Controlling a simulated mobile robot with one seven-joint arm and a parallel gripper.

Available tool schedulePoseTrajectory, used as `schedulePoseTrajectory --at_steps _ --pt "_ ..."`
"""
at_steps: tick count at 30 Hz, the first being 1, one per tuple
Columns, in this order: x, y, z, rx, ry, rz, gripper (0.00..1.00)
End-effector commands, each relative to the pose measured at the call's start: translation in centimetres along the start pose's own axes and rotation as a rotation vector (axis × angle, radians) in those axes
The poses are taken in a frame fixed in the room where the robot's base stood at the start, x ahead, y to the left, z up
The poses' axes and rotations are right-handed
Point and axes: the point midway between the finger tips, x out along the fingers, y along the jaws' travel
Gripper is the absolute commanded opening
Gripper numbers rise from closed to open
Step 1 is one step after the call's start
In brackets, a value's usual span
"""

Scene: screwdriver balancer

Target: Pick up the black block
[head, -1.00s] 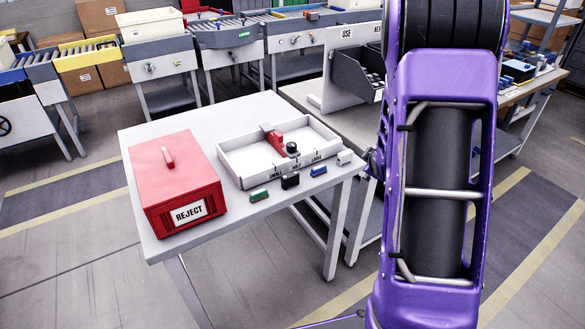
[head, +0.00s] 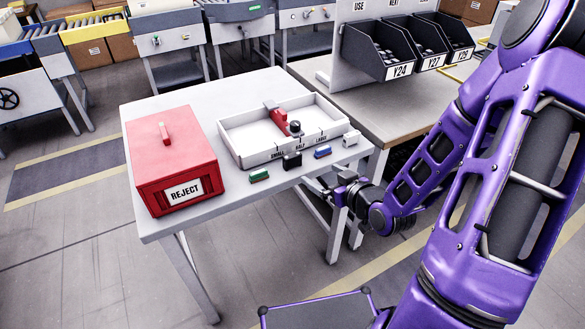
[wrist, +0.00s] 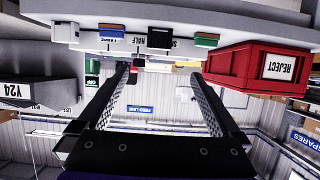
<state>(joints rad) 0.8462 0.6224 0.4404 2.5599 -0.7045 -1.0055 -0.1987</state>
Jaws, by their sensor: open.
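The black block (head: 292,161) stands on the grey table in front of the white tray, between the green block (head: 259,175) and the blue block (head: 322,152). In the upside-down wrist view the black block (wrist: 160,38) shows above the gap between my fingers. My gripper (head: 318,188) is open and empty, at the table's front right edge, to the right of and nearer than the black block, apart from it. In the wrist view my gripper's (wrist: 163,72) two fingers are spread wide with nothing between them.
A red REJECT box (head: 175,165) stands on the table's left. The white tray (head: 250,160), holding a red and dark piece (head: 280,118), lies behind the blocks. A white block (head: 351,138) sits at the right. Dark bins (head: 380,50) stand on the bench behind.

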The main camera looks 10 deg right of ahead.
Motion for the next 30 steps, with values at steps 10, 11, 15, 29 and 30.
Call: schedulePoseTrajectory --at_steps 10,11,15,29,30 --pt "3.9 -0.1 0.4 -0.003 -0.001 -0.001 1.0" --pt "4.5 -0.1 0.2 -0.001 -0.001 -0.002 1.0" --pt "7.5 -0.1 0.2 -0.001 -0.002 -0.001 1.0" --pt "12.5 0.0 0.4 0.0 -0.003 0.0 1.0" --pt "13.2 0.1 0.4 -0.001 -0.002 0.0 1.0"
